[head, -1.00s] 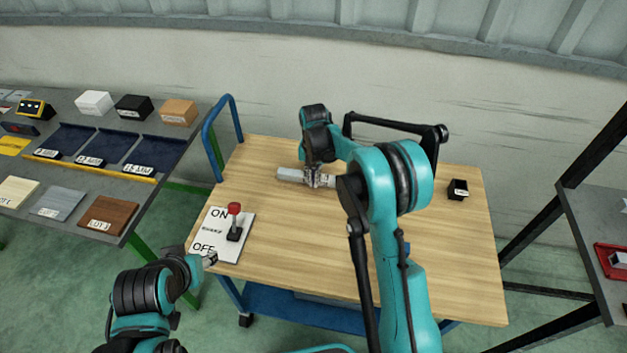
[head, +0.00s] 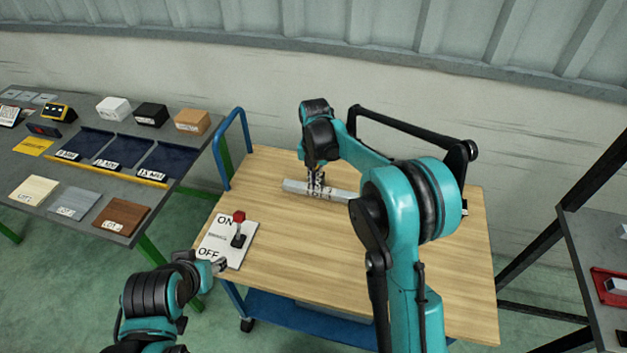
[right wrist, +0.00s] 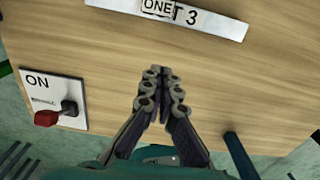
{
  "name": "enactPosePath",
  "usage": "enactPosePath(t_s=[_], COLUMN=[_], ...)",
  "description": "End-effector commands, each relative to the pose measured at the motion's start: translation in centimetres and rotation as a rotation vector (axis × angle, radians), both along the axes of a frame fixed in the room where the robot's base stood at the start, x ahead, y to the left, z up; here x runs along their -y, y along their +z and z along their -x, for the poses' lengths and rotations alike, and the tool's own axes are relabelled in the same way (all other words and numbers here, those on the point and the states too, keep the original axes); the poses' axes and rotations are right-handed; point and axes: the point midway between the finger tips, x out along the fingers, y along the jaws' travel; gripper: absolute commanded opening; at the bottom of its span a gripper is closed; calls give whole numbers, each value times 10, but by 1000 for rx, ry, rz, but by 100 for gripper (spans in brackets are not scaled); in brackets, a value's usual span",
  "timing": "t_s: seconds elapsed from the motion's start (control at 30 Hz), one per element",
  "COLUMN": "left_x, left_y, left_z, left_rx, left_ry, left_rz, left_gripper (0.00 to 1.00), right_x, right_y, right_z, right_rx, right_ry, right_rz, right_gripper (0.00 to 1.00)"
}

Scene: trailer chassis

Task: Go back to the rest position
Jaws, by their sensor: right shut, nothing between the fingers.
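My right gripper (head: 316,190) points down over the cart's wooden top, in front of the pale bar (head: 293,186) in the head view. In the right wrist view the fingers of my right gripper (right wrist: 161,72) are together and empty, and the labelled bar (right wrist: 215,22) lies on the wood beyond the tips, apart from them in the picture. My left gripper (head: 219,266) is low at the left, by the OFF end of the switch plate; its jaws are too small to read.
The ON/OFF plate (head: 213,243) carries a red-knobbed lever (head: 239,218), which also shows in the wrist view (right wrist: 47,118). A blue handle (head: 217,150) rises at the cart's left. A shelf table (head: 75,160) with trays stands left. A red tray (head: 606,280) is at right.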

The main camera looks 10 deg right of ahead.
Motion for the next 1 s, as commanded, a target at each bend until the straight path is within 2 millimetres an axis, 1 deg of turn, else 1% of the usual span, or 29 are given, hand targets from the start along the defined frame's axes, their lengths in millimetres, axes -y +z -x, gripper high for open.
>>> enactPosePath(t_s=[0.03,0.23,0.27,0.37,0.47,0.6,0.67,0.7,0.83,0.9,0.97,1.0], left_x=[0,0,0,0,0,0,0,0,0,0,0,0], left_y=[1,1,1,1,1,1,1,1,1,1,1,1], left_z=[0,0,0,0,0,0,0,0,0,0,0,0], left_rx=[0,0,0,0,0,0,0,0,0,0,0,0], left_ry=[0,0,0,0,0,0,0,0,0,0,0,0], left_rz=[0,0,0,0,0,0,0,0,0,0,0,0], left_gripper=[46,46,46,46,46,46,46,46,46,46,46,46], right_x=[0,0,1,6,15,30,37,41,53,59,64,67], right_y=[3,5,7,21,45,80,92,98,113,117,117,116], right_z=[0,1,2,11,30,70,88,100,142,165,184,197], right_rx=[0,2,5,28,74,153,185,203,252,269,277,279], right_ry=[0,-8,-20,-125,-335,-727,-900,-1014,-1382,-1579,-1745,-1853], right_rz=[0,0,-1,-5,-20,-72,-105,-130,-232,-299,-363,-409], right_gripper=[0,0,0,0,0,0,0,0,0,0,0,0])
